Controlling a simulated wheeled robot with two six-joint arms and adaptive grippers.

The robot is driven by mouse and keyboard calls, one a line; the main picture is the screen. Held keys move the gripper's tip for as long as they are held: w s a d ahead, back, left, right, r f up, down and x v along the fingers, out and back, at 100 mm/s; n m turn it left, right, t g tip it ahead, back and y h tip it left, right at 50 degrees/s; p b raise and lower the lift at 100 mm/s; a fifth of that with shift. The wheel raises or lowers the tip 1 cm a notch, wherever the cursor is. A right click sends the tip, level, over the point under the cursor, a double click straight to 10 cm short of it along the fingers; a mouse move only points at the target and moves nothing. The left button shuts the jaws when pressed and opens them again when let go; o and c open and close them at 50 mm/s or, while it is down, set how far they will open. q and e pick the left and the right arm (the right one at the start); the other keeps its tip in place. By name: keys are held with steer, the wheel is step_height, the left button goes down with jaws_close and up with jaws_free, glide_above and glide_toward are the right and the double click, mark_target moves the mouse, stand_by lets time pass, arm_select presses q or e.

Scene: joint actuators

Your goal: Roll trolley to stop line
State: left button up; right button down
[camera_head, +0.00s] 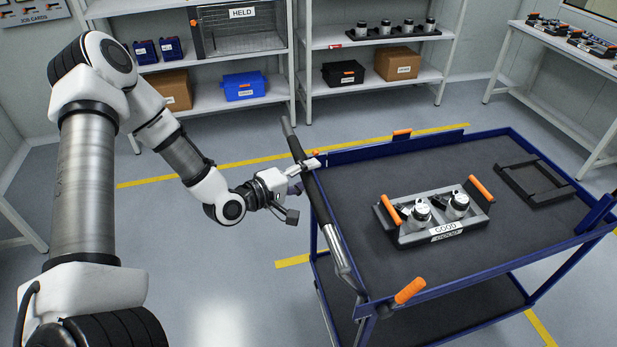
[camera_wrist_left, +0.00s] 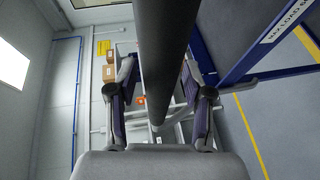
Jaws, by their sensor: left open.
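The trolley (camera_head: 340,204) has a blue rim and a dark top, and it stands to the right in the head view. Its dark bar handle (camera_head: 318,199) runs along its left side. My left gripper (camera_head: 298,188) is at the handle's left, around its middle. In the left wrist view the handle (camera_wrist_left: 165,50) passes between the two open fingers, with gaps on both sides. Yellow floor lines show behind the trolley (camera_head: 222,165) and at its left (camera_head: 293,261); I cannot tell which is the stop line. My right gripper is not in view.
A tray labelled GOOD (camera_head: 430,228) with silver actuators and orange handles sits on the trolley beside an empty dark frame (camera_head: 535,184). Shelves (camera_head: 375,82) stand along the back wall, and a white bench (camera_head: 575,58) at back right. Floor left of the trolley is clear.

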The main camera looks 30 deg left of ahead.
arm_select(q)
steer(key=shift+d, duration=0.1)
steer(key=shift+w+a, duration=0.15)
steer(key=shift+a, duration=0.05)
steer(key=shift+c, duration=1.1)
jaws_close()
steer(key=shift+d, duration=0.1)
